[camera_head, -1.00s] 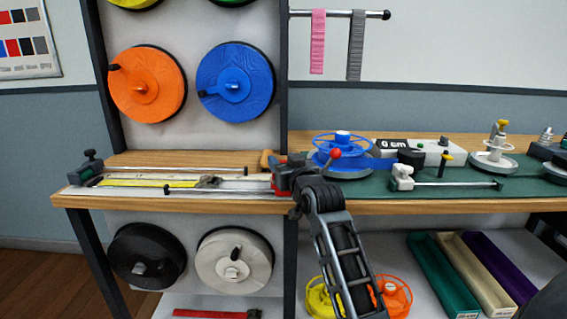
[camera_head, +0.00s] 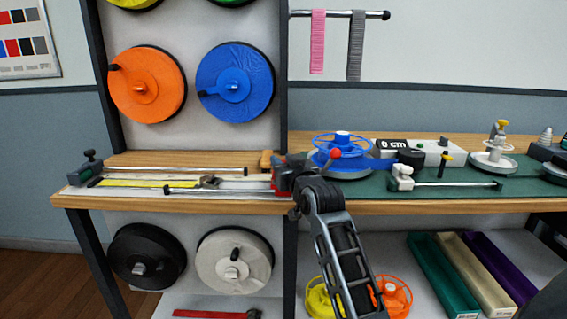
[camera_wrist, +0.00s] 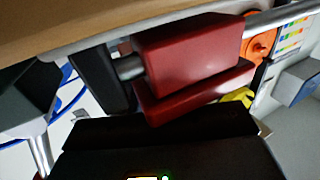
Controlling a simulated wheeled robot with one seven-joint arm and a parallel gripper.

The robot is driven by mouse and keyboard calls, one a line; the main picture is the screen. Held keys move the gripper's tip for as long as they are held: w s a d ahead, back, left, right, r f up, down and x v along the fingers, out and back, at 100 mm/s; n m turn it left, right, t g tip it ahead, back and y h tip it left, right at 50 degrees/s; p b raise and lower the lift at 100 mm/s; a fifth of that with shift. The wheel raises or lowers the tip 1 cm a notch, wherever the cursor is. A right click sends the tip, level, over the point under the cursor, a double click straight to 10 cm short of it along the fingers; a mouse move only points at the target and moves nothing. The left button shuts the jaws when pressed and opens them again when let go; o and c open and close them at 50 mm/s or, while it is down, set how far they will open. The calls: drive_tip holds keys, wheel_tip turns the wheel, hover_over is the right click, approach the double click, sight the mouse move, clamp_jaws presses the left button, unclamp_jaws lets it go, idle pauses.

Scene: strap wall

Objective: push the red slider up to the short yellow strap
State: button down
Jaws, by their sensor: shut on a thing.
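The red slider (camera_head: 280,191) is at the right end of the metal rail on the left bench, partly hidden by my gripper (camera_head: 286,177). In the wrist view the red slider (camera_wrist: 195,60) is large and close, on a metal rod beside a dark block. My gripper is shut on it, though the fingertips are hard to make out. The short yellow strap (camera_head: 150,183) lies flat along the rail to the left, with a small metal buckle at its right end. A bit of yellow (camera_wrist: 237,97) shows beyond the slider in the wrist view.
A blue spool (camera_head: 342,160) and a lever with a red ball (camera_head: 336,153) stand just right of my gripper. A green mat (camera_head: 455,190) with a small clamp rail lies farther right. Orange (camera_head: 147,84) and blue (camera_head: 235,83) reels hang behind.

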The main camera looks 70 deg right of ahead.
drive_tip(key=w+a, duration=0.1)
drive_tip(key=w, duration=0.3)
drive_tip(key=w+a+b, duration=0.1)
drive_tip(key=w+a, duration=0.1)
drive_tip(key=w, duration=0.3)
drive_tip(key=w+a+b, duration=0.1)
drive_tip(key=w+a, duration=0.1)
drive_tip(key=w, duration=0.2)
drive_tip(key=shift+w+a+f, duration=0.1)
drive_tip(key=shift+w+a, duration=0.05)
drive_tip(key=shift+a, duration=0.1)
drive_tip(key=shift+w+a, duration=0.25)
drive_tip(key=shift+w, duration=0.25)
drive_tip(key=c, duration=1)
unclamp_jaws()
drive_tip(key=shift+o, duration=0.2)
drive_tip(key=v, duration=0.7)
drive_tip(key=shift+s+a, duration=0.3)
